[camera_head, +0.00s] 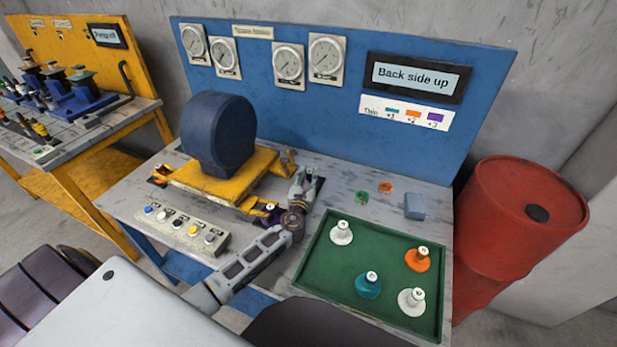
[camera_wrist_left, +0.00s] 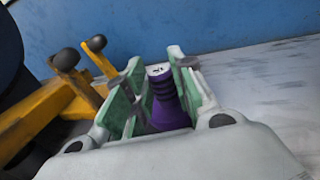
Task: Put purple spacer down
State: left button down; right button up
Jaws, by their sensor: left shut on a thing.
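The purple spacer (camera_wrist_left: 167,112), with a white numbered top, stands between the two pale green finger pads of my left gripper (camera_wrist_left: 158,92) in the left wrist view. The gripper is shut on it. In the head view my left gripper (camera_head: 304,184) is over the grey table, right of the yellow motor mount (camera_head: 224,183) and behind the green tray's left corner. The held spacer is mostly hidden there. My right gripper is not in view.
The green tray (camera_head: 320,275) holds white, orange and teal spacers. Small green and orange rings (camera_head: 386,187) and a blue-grey block (camera_head: 415,206) lie behind it. A button box (camera_head: 180,230) is in front of the mount. A yellow clamp handle (camera_wrist_left: 62,90) stands close left of the gripper.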

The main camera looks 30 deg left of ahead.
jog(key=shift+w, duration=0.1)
pick_arm(q)
jog(key=c, duration=1.2)
grip_release()
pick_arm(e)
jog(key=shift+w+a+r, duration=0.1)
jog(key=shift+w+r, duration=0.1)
pick_arm(q)
jog(key=shift+r, duration=0.1)
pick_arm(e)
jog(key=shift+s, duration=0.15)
